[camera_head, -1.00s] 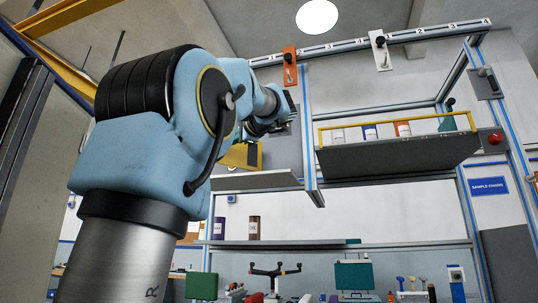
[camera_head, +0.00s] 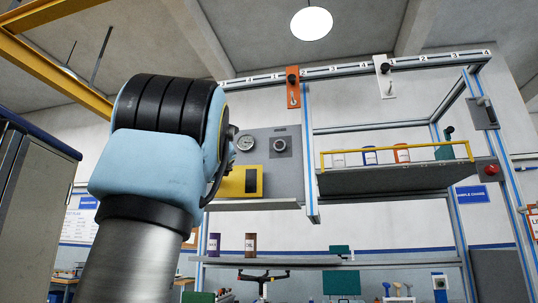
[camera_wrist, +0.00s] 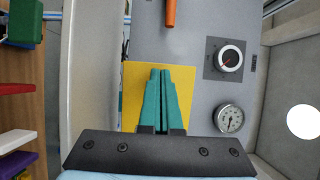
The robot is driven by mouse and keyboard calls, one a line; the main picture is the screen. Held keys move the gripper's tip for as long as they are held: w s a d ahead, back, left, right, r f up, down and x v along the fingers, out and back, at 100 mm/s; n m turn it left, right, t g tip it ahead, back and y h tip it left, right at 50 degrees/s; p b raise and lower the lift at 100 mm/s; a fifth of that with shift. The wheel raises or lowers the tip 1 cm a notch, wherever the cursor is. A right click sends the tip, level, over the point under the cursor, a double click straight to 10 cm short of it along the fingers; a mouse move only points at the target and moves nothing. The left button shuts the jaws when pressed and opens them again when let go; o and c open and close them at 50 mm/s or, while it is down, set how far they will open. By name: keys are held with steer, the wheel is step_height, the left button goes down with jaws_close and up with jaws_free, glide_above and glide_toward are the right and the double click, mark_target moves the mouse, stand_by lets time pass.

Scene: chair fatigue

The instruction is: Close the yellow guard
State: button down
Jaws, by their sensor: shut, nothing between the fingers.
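A yellow plate (camera_head: 240,182) with a dark window sits on the grey panel, partly behind my arm in the head view. In the wrist view the yellow plate (camera_wrist: 185,76) lies behind my gripper (camera_wrist: 160,70). The green fingers are shut together, empty, and overlap the plate; I cannot tell whether they touch it. A second yellow piece, a long thin rail (camera_head: 395,148), runs along the front of the right-hand shelf. My gripper is hidden behind my arm in the head view.
A gauge (camera_head: 245,143) and a round knob (camera_head: 280,144) are above the yellow plate. An orange handle (camera_wrist: 170,12) shows at the top of the wrist view. The right-hand shelf (camera_head: 395,178) carries several cans. A post (camera_head: 309,150) divides panel and shelf.

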steer(key=shift+w+a+p, duration=0.1)
steer(key=shift+w+p, duration=0.6)
steer(key=shift+w, duration=0.3)
